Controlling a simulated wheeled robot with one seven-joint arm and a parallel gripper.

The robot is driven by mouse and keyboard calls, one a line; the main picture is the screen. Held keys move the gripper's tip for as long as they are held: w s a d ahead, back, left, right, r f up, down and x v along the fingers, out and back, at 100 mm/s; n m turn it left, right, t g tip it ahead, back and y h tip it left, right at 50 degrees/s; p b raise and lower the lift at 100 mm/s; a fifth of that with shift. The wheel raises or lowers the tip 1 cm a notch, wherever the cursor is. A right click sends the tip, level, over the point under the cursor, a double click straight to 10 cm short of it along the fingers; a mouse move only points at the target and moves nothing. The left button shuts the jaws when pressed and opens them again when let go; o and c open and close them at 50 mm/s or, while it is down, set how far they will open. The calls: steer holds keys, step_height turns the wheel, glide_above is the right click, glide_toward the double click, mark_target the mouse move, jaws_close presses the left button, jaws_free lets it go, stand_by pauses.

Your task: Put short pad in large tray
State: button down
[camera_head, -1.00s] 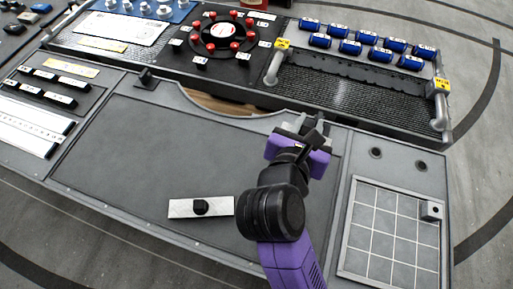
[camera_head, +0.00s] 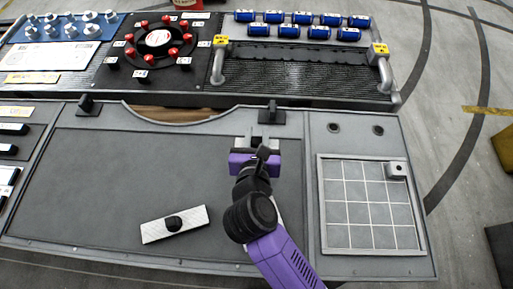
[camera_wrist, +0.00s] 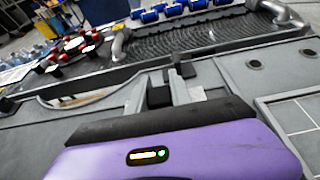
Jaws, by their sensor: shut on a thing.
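My gripper (camera_head: 257,146) is low over the right part of the grey work surface. It is shut on a small dark piece (camera_wrist: 159,97), which shows between the grey fingers in the wrist view. The fingers hide much of it, and I cannot tell for sure that it is the short pad. A wide black mesh tray (camera_head: 300,75) with grey end handles and yellow tags stands beyond the bench's back edge. A shallow square tray with a grid floor (camera_head: 322,205) lies right of my gripper. I cannot tell which is the large tray.
A black bracket (camera_head: 270,115) stands just behind my gripper, another (camera_head: 88,105) at the back left. A white plate with a black knob (camera_head: 155,233) lies front left. Blue cylinders (camera_head: 305,18) and a red-knobbed ring (camera_head: 158,40) are behind. The surface's middle is clear.

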step_height(320, 180, down, 8)
steer(key=shift+f+b, duration=0.1)
steer(key=shift+b, duration=0.2)
steer(key=shift+f, duration=0.1)
steer(key=c, duration=1.2)
jaws_free()
steer(key=shift+o, duration=0.2)
